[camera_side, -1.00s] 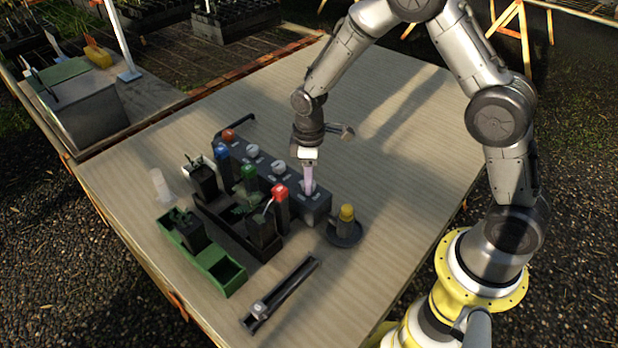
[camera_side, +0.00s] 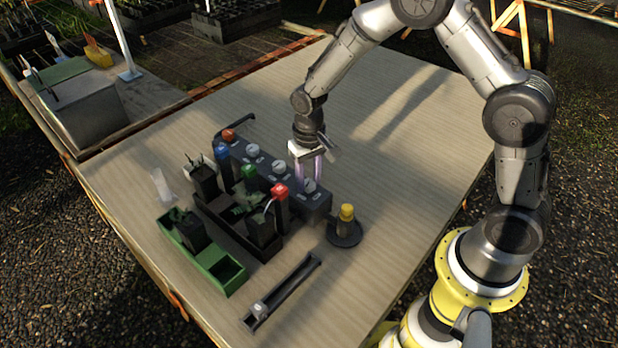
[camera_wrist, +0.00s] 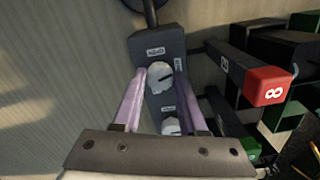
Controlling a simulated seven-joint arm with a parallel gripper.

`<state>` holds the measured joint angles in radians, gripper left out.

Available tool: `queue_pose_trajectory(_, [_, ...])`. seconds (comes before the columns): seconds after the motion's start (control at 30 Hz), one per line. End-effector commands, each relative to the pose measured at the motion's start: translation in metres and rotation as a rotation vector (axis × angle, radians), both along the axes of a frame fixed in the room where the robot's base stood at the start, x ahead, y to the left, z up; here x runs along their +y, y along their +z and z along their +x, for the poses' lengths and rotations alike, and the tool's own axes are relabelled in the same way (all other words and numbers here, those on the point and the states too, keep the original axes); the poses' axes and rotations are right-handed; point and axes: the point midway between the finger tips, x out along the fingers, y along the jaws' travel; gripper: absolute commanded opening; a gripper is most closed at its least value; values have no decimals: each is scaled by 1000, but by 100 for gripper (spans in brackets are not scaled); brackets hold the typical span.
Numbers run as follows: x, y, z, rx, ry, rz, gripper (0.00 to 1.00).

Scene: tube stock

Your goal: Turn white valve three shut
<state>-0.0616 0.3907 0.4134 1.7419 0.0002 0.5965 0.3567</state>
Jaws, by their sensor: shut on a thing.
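The dark grey valve block (camera_side: 319,205) carries an orange knob (camera_side: 228,135) at its far end and three white knobs in a row. My gripper (camera_side: 309,178) points down at the near-end white knob (camera_side: 310,187), its pale lilac fingers on either side of it and shut on it. In the wrist view this white knob (camera_wrist: 159,78) sits between the fingertips. Its dark pointer line runs towards the right-hand label. Another white knob (camera_wrist: 171,127) shows farther down, between the fingers.
Posts with red (camera_side: 280,192), green (camera_side: 249,172) and blue (camera_side: 221,152) caps stand close beside the block. A yellow-capped piece on a dark round base (camera_side: 345,238) stands near its end. A green tray (camera_side: 228,275) lies front left. The table behind is clear.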

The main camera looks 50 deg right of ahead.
Motion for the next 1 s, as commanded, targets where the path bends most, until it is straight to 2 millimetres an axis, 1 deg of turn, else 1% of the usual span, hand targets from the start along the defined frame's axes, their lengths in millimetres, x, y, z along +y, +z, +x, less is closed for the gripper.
queue_pose_trajectory(0.2, [0, 1, 1, -4, -156, 0, 0])
queue_pose_trajectory(0.4, [0, 2, 1, -4, -251, 1, 0])
queue_pose_trajectory(0.63, [0, 2, 1, -4, -302, 0, 0])
queue_pose_trajectory(1.0, [0, 2, 2, -5, -313, 0, 0])
